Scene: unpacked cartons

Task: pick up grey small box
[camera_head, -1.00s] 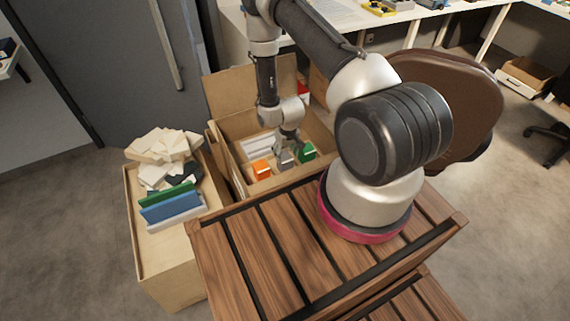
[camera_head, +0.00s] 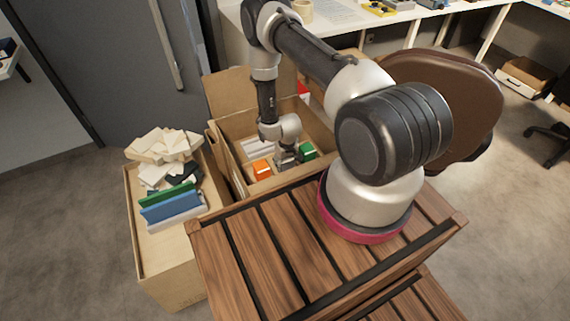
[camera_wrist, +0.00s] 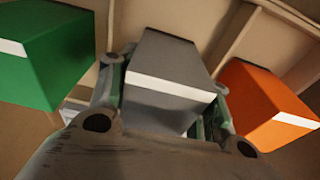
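The grey small box (camera_wrist: 172,75) has a white stripe and stands in the middle of the wrist view, between an orange box and a green box. My gripper (camera_wrist: 165,100) is down around it, with one finger on each side. The fingers look spread, and I cannot tell whether either touches the box. In the head view my gripper (camera_head: 287,157) is low inside the open carton (camera_head: 232,128) and largely hides the grey box.
The orange box (camera_head: 262,169) is just left of my gripper and the green box (camera_head: 308,151) just right in the head view. White items (camera_head: 258,149) lie behind them. Carton walls surround the boxes. A slatted wooden crate (camera_head: 262,245) stands in front.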

